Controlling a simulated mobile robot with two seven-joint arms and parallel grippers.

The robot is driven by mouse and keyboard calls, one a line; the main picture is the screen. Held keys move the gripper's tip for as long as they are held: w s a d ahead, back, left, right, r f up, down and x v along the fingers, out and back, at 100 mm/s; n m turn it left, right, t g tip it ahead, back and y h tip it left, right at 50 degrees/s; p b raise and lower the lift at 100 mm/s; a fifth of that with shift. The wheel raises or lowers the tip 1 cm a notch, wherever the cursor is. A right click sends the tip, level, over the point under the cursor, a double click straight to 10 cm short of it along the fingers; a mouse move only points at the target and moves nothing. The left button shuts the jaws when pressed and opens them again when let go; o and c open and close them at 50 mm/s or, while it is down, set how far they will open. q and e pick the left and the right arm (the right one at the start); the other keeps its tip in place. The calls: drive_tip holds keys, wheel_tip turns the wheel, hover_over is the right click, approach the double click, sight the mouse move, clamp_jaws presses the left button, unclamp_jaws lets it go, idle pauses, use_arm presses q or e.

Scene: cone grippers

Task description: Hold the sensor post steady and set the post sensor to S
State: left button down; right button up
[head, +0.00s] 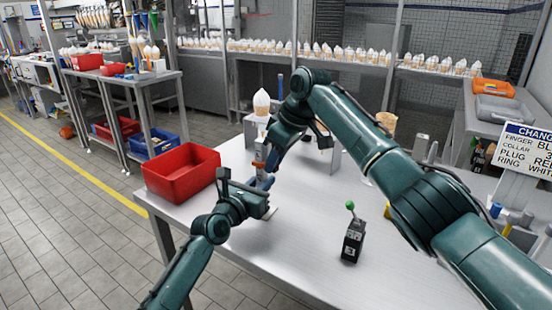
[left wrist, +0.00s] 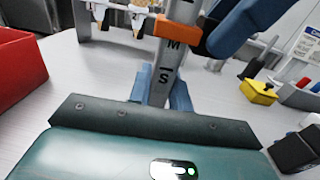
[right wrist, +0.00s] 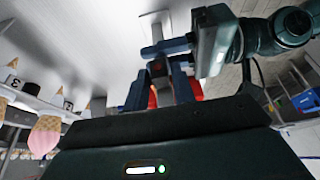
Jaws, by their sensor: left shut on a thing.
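The sensor post (left wrist: 166,65) is an upright grey bar, marked M above and S below, on the table. The orange post sensor (left wrist: 178,35) sits around it just above the M mark, above S; it also shows in the head view (head: 259,165). My left gripper (left wrist: 162,92) is shut on the post at about the S mark, below the sensor; it shows in the head view (head: 262,184) too. My right gripper (left wrist: 222,28) is at the sensor from the right, its blue fingers against or very near it. In the right wrist view its fingers flank the post area; grip unclear.
A red bin (head: 181,175) stands at the table's left edge. A black box with a green-knobbed lever (head: 353,240) stands on the table front right. A cone (head: 261,102) stands behind the post. The front middle of the table (head: 290,240) is clear.

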sight(277, 169)
clamp_jaws()
drive_tip(key=shift+f, duration=1.65)
drive_tip(key=shift+o, duration=1.8)
unclamp_jaws()
